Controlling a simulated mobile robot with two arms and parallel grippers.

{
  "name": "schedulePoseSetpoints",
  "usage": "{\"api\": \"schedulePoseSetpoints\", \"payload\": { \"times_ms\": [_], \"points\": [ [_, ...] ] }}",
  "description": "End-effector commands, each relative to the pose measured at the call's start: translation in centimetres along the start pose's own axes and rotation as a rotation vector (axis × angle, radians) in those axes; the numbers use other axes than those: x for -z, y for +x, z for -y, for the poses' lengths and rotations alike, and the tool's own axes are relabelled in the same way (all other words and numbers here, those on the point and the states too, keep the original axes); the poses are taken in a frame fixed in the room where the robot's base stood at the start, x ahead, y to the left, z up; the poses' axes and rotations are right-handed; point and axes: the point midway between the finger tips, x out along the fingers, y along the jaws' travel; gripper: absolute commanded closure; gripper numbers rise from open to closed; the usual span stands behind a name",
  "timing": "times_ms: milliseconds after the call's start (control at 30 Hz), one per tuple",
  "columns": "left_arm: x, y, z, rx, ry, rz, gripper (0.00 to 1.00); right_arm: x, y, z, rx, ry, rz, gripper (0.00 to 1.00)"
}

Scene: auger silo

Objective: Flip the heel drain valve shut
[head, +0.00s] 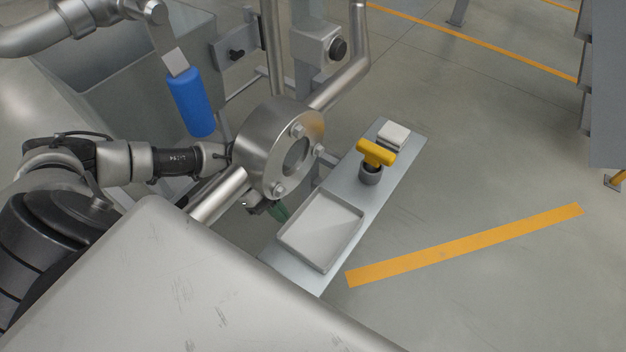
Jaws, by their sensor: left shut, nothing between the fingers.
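A lever with a blue grip (191,101) hangs down from a metal pipe fitting at the upper left. A small green handle (278,212) shows under the round steel flange (279,148), partly hidden by the flange and pipe. I cannot tell for sure which of these is the heel drain valve. My left gripper (226,156) reaches in from the left, below the blue grip and against or just behind the flange's left side. It is shut and empty; its fingertips are mostly hidden. My right gripper is not in view.
A narrow shelf (402,158) right of the flange holds a shallow tray (321,231), a yellow T-handled tool (376,153) in a cup and a small pale block (394,135). A large metal surface (190,285) fills the foreground. Floor to the right is open.

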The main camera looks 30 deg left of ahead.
Motion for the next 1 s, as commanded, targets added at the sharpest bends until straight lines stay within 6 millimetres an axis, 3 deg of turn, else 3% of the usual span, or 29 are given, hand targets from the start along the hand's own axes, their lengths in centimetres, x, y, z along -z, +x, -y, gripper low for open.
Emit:
{"api": "schedulePoseSetpoints", "payload": {
  "times_ms": [200, 333, 467, 733, 1000],
  "points": [
    [0.0, 0.1, 0.1, 0.003, -0.001, -0.002, 1.0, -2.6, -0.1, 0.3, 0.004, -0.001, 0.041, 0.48],
    [0.0, 1.0, 0.1, 0.002, -0.002, -0.004, 1.0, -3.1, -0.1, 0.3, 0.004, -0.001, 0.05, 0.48],
    [0.1, 3.1, 0.1, 0.002, -0.001, -0.006, 1.0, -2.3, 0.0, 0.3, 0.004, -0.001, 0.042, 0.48],
    [0.1, 7.9, 0.1, 0.004, -0.002, -0.006, 1.0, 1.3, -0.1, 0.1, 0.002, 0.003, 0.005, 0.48],
    [0.1, 9.9, 0.1, 0.004, -0.002, -0.003, 1.0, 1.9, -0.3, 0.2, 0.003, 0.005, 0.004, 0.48]
  ]
}}
